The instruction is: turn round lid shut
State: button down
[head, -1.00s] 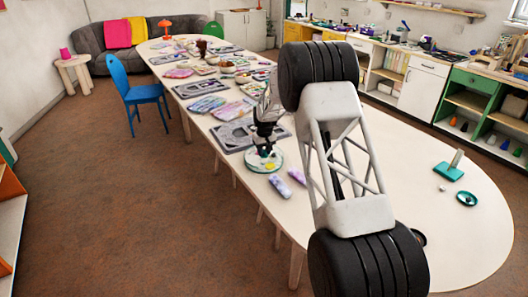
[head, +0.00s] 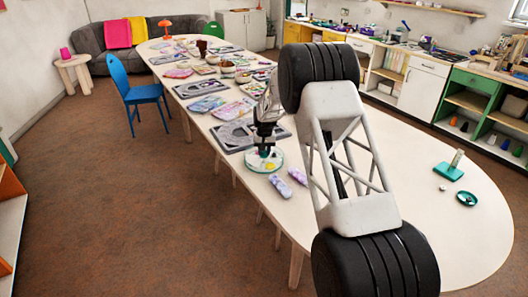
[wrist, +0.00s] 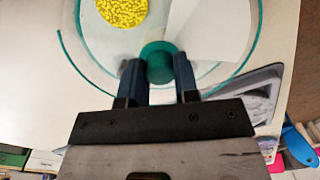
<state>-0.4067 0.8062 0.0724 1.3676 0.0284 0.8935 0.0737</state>
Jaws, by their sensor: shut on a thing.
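A round, shallow bead box (head: 252,163) with a teal rim stands on the long table, below my gripper (head: 264,149). In the wrist view, its clear round lid (wrist: 212,78) has a green knob (wrist: 158,62) near the middle. My gripper (wrist: 158,78) is shut on this knob, one dark finger on each side. Yellow beads (wrist: 122,10) show through the lid, beside a pale, whitish sector. A thin teal arc lies along the left side. The far part of the box is outside the wrist view.
Two mottled purple pieces (head: 281,185) lie on the table (head: 440,230) close to the box. Grey bead boards (head: 236,134), trays and bowls crowd the table behind it. A green stand (head: 448,172) and small green dish (head: 467,199) are at the right. The table's left edge is near the box.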

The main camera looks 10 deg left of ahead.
jog(key=m, duration=1.4)
dwell(0.4)
jog(key=c, duration=0.8)
grip_release()
jog(key=shift+c, duration=0.2)
jog(key=shift+s+r, duration=0.1)
jog(key=shift+r, duration=3.75)
